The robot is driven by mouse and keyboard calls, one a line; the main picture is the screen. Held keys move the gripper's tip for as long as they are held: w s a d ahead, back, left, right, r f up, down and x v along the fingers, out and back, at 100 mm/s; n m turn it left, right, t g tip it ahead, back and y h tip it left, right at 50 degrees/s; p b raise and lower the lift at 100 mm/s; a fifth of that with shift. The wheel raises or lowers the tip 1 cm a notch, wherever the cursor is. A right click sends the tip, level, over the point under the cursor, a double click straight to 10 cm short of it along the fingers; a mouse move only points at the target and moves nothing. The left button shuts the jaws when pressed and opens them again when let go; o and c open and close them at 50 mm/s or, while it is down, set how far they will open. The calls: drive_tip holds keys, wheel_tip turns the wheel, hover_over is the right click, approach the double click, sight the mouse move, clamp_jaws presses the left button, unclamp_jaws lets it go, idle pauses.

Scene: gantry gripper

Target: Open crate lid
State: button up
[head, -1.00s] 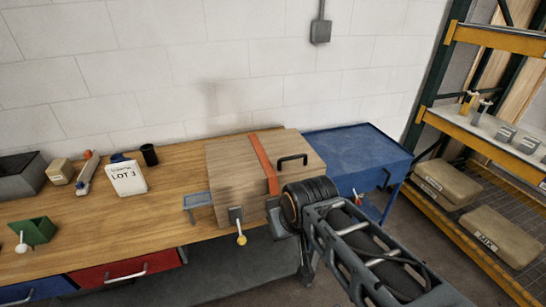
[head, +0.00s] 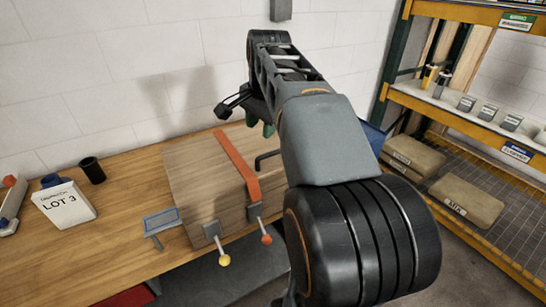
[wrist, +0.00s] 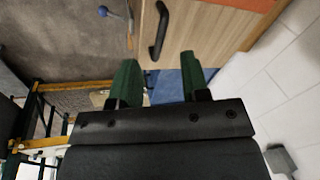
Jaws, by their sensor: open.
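The wooden crate (head: 195,165) sits closed on the bench, with an orange strap (head: 238,165) across its lid. A black handle (head: 266,160) near the lid's right end is partly hidden by my arm; it shows whole in the wrist view (wrist: 159,30). Yellow-knobbed (head: 224,260) and red-knobbed (head: 266,239) levers are on the front face, and a blue-knobbed lever (wrist: 102,11) shows at the wrist view's top. My gripper (wrist: 158,68) is open and empty, its green fingers pointing at the crate. The handle appears just beyond the fingertips, roughly between them, apart from both.
The blue cart (wrist: 166,87) is right of the bench, mostly hidden by my arm in the head view. A LOT 3 sign (head: 65,204), black cup (head: 92,170) and small blue-topped stand (head: 161,219) are left of the crate. A shelf rack (head: 470,140) stands right.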

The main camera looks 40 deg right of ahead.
sight(272, 152)
drive_tip(key=d+m+b, duration=0.1)
drive_tip(key=d+m, duration=0.3)
drive_tip(key=d, duration=0.2)
drive_tip(key=shift+g, duration=0.3)
drive_tip(key=w+f, duration=0.1)
drive_tip(key=f, duration=0.3)
drive_tip(key=w+f, duration=0.1)
drive_tip(key=f, duration=0.3)
drive_tip(key=w+f, duration=0.1)
drive_tip(key=f, duration=0.3)
drive_tip(key=shift+w+f+b, duration=0.1)
drive_tip(key=shift+w+b, duration=0.05)
drive_tip(key=shift+b, duration=0.2)
clamp_jaws()
